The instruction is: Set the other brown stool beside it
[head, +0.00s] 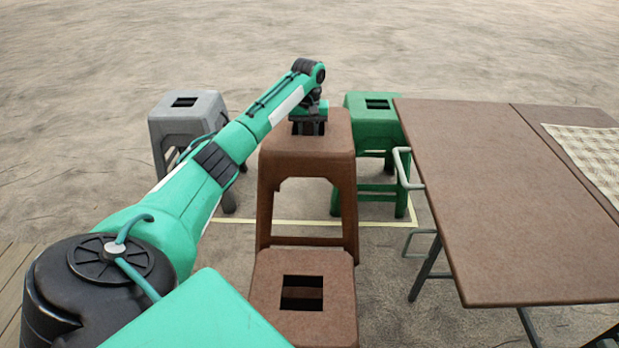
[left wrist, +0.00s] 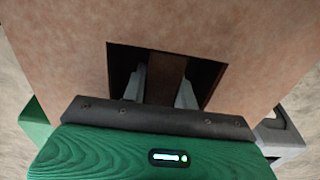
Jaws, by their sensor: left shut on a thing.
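My left gripper (head: 308,126) reaches down from above into the square seat opening of a brown stool (head: 310,157). It is shut on that stool. In the left wrist view, two grey fingers sit in the opening on either side of a brown strip of the held stool (left wrist: 215,35). The held stool looks upright; I cannot tell whether its feet touch the ground, since their lower ends are hidden. A second brown stool (head: 265,295) stands in front of it, its seat opening empty. My right gripper is out of view.
A grey stool (head: 196,104) stands at the left, partly behind my arm. A green stool (head: 365,120) stands behind right of the held stool. A brown table (head: 480,200) with a checked cloth (head: 592,155) fills the right. A yellow line (head: 270,222) marks the ground.

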